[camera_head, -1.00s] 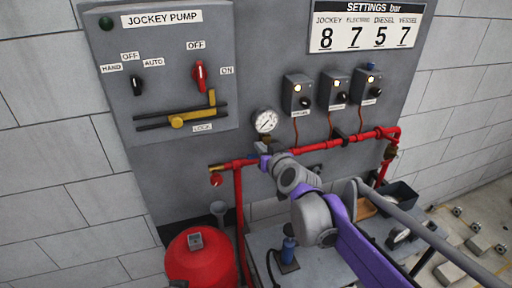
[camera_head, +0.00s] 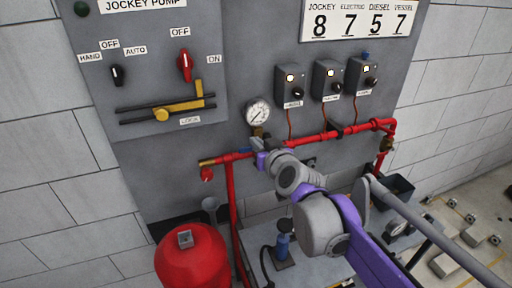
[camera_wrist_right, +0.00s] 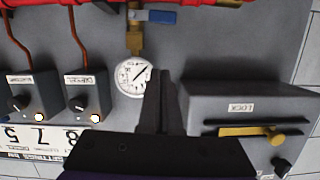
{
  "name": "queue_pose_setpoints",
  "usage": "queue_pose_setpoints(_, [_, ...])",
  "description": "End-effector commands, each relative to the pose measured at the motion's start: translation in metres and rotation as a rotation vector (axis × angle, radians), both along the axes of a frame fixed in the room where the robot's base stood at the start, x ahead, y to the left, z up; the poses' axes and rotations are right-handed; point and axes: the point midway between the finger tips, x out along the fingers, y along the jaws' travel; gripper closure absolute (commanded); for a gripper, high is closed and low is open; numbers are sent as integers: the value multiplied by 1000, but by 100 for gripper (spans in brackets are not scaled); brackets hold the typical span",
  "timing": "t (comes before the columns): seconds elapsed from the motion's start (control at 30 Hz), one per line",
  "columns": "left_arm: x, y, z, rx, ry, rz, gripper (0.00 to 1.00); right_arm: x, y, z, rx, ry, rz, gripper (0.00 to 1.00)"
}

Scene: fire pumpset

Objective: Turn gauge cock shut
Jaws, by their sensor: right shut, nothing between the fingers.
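The pressure gauge (camera_head: 258,112) has a white round dial and stands above the red pipe; it also shows in the right wrist view (camera_wrist_right: 132,77). That view is upside down. In it the gauge cock is a brass fitting (camera_wrist_right: 135,42) with a blue lever (camera_wrist_right: 158,16), which lies crosswise to the brass stem. In the head view my right gripper hides most of the cock. My right gripper (camera_head: 258,146) is just below the gauge; its fingers (camera_wrist_right: 160,75) are together and empty, in front of the panel beside the dial. I cannot tell whether they touch anything. My left gripper is not in view.
The red pipe (camera_head: 305,142) runs along the panel behind my right arm. Several small switch boxes (camera_head: 327,80) are to the right of the gauge. The jockey pump box (camera_head: 150,75) with its yellow lock bar juts out at left. A red tank (camera_head: 192,262) stands below.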

Motion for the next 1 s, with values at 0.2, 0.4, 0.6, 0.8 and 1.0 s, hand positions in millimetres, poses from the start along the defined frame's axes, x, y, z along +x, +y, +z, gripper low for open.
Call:
queue_pose_setpoints(0.2, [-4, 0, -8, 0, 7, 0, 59, 41, 15, -13, 0, 2, 2, 100])
queue_pose_setpoints(0.4, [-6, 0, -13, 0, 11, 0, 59, 64, 24, -30, 0, 1, 1, 100])
queue_pose_setpoints(0.6, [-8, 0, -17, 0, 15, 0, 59, 63, 25, -52, -1, 1, 1, 100])
queue_pose_setpoints(0.8, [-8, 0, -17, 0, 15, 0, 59, 63, 25, -57, -1, 0, 1, 100])
queue_pose_setpoints(1.0, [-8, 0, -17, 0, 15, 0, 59, 63, 25, -57, -1, 0, 1, 100])
